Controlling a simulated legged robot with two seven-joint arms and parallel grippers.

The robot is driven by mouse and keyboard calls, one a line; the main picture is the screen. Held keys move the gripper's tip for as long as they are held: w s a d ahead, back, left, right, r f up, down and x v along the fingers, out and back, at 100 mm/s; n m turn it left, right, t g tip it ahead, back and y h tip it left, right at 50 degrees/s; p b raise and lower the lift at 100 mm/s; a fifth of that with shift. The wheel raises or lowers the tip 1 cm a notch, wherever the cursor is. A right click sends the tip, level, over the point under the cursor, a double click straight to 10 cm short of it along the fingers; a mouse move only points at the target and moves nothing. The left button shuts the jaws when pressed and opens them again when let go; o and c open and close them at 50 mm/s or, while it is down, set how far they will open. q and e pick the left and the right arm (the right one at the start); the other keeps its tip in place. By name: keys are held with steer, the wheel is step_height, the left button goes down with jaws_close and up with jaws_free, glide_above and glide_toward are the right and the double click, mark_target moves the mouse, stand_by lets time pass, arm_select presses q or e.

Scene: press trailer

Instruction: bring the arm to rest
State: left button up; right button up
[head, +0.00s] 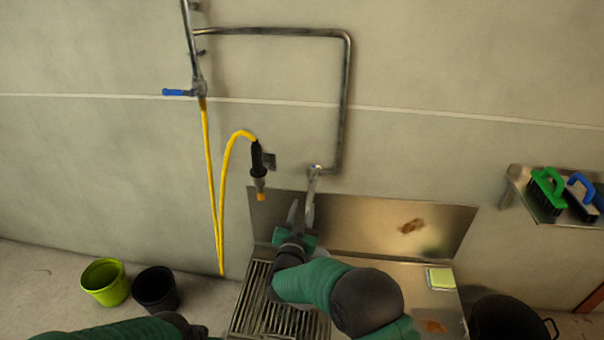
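My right gripper (301,207) is in front of the metal backsplash, above the back of the slatted drain grate (262,297). Its two fingers point up and away from me, with a gap between them, so it looks open, and I see nothing held in it. The end of the steel pipe (346,100) comes down just behind the fingertips; I cannot tell whether they touch. My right arm reaches in from the bottom, over the sink unit. Of my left arm, only a green and dark link shows at the bottom left; its gripper is out of view.
A yellow hose (211,180) with a black nozzle (258,165) hangs left of the gripper. A yellow-green sponge (441,279) lies on the steel top. Brushes (547,190) rest on a right shelf. A lime bucket (104,283) and black bucket (155,288) stand left.

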steer(key=s+d+f+n+g+y, duration=0.15)
steer(key=s+d+g, duration=0.4)
steer(key=s, duration=0.65)
steer(key=s+d+f+n+g+y, duration=0.1)
steer(key=s+d+f+g, duration=0.25)
steer(key=s+d, duration=0.6)
steer(key=s+d+f+n+g+y, duration=0.15)
steer(key=s+d+g, duration=0.35)
steer(key=s, duration=0.9)
step_height(320, 180, up, 14)
steer(key=s+g+p, duration=0.1)
steer(key=p, duration=1.3)
steer(key=shift+s+a+f+h+p, duration=0.2)
steer(key=shift+s+h+p, duration=0.1)
steer(key=shift+s+h, duration=0.1)
